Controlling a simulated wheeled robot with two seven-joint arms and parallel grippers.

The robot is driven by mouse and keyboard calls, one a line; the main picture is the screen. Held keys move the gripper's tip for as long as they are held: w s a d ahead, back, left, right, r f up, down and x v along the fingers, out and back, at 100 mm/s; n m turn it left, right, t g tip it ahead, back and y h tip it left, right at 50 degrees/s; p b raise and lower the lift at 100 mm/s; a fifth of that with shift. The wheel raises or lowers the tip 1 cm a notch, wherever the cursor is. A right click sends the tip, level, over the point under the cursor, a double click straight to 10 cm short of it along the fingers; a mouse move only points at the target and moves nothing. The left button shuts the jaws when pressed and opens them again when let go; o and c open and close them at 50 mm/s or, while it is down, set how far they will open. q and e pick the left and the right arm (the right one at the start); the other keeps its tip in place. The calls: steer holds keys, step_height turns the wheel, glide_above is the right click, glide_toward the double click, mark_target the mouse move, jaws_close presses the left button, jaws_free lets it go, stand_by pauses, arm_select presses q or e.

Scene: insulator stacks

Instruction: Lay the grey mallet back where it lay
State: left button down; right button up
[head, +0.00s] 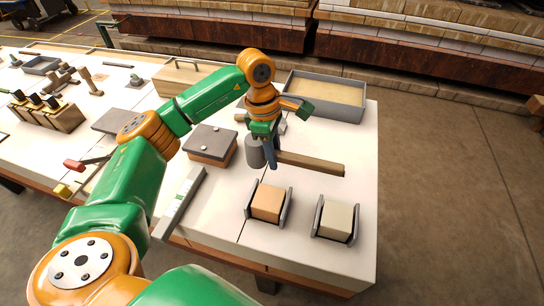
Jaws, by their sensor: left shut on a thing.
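The grey mallet has a grey cylindrical head (255,152) and a brown wooden handle (315,164) that points to the right. My left gripper (268,148) points down at the mallet, shut on it near where the head meets the handle. The fingers and the wrist hide part of the mallet there. The mallet is over the right part of the white table (225,225). I cannot tell whether it touches the tabletop. My right gripper is not in view.
Two blocks, orange-brown (267,202) and beige (337,219), sit between dark side brackets in front. A grey tray (330,112) stands behind. A grey-lidded wooden box (210,144) and a long grey bar (183,203) lie left. The table's right edge is clear.

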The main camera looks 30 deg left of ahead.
arm_select(q)
steer(key=f, duration=0.1)
steer(key=w+f, duration=0.1)
steer(key=f, duration=0.2)
steer(key=shift+w+a+f+p, duration=0.15)
steer(key=shift+a+f+p, duration=0.2)
steer(key=shift+a+p, duration=0.05)
steer(key=shift+f, duration=0.1)
steer(key=shift+f, duration=0.2)
steer(key=c, duration=0.6)
jaws_free()
steer(key=shift+c, duration=0.2)
steer(key=shift+r, duration=0.1)
